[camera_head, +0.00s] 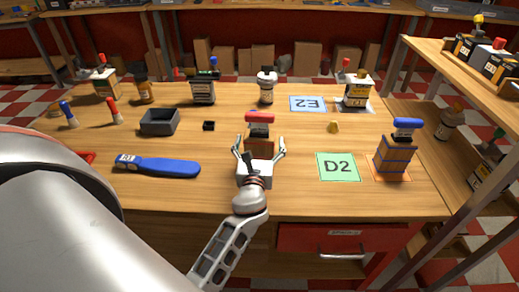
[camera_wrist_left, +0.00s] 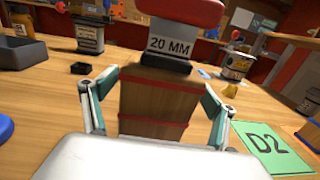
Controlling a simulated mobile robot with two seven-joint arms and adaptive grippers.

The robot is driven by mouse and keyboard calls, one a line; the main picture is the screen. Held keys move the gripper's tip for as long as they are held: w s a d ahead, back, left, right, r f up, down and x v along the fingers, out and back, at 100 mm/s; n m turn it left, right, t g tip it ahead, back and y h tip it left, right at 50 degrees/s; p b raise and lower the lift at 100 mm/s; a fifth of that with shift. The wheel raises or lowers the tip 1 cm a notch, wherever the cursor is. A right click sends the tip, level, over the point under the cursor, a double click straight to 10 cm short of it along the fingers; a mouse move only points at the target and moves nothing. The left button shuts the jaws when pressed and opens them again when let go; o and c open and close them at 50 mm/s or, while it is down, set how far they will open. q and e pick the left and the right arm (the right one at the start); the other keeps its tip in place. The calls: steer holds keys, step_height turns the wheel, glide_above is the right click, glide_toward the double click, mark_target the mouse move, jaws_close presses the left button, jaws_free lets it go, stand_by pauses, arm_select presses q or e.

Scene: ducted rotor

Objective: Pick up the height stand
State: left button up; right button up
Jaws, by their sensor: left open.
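A wooden block with red bands, a red top and a "20 MM" label, which looks like the height stand (camera_head: 260,143), stands upright on the table near the middle. In the left wrist view the stand (camera_wrist_left: 155,103) fills the centre. My left gripper (camera_head: 260,151) is open, with one finger on each side of the stand's body. In the left wrist view the gripper's fingers (camera_wrist_left: 163,88) flank the block, with a gap visible on the left; contact on the right is unclear. The stand's lower part is partly hidden by the gripper. My right gripper is not in view.
A similar blue-topped block (camera_head: 394,155) stands on an orange-edged mat at right. A green D2 card (camera_head: 338,167) lies between. A blue tool (camera_head: 157,166), grey tray (camera_head: 160,121) and small black box (camera_head: 208,126) lie left. Bottles and instruments line the back.

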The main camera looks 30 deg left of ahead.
arm_select(q)
steer(key=c, duration=1.5)
steer(key=shift+r, duration=0.2)
